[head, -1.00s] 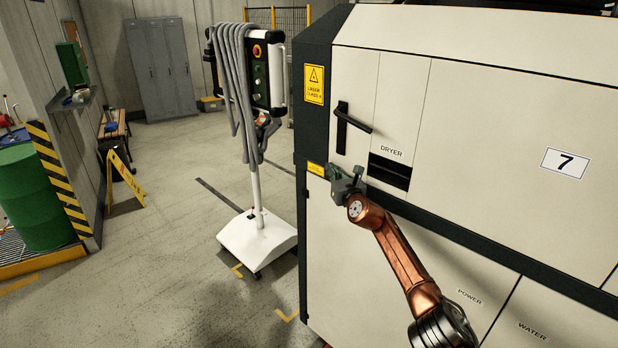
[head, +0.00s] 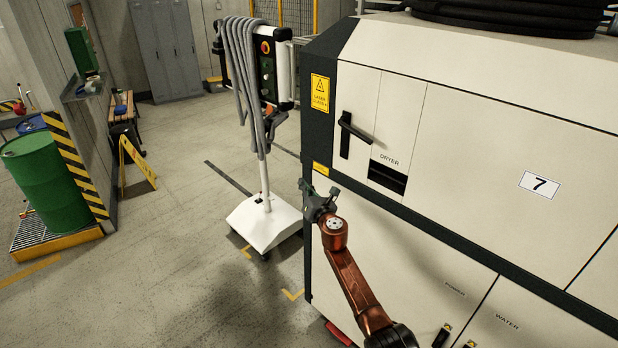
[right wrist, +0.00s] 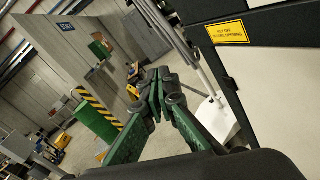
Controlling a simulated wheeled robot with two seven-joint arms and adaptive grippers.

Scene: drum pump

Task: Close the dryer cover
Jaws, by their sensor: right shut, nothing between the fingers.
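The dryer cover (head: 399,122) is a cream panel on the front of the large machine, with the word DRYER and a dark slot (head: 387,177) at its bottom. It looks flush with the panels beside it. The black handle (head: 349,135) has a vertical base, and its lever sticks out to the right. My right gripper (head: 307,188) is shut and empty, below and left of the slot, in front of the machine's dark left edge and apart from the handle. Its green-padded fingers (right wrist: 163,76) also show in the right wrist view. My left gripper is not in view.
A white wheeled stand (head: 263,222) with grey hoses and a control box stands left of the machine. A green drum (head: 45,182) and a yellow floor sign (head: 137,162) are farther left. The floor between the stand and the drum is clear.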

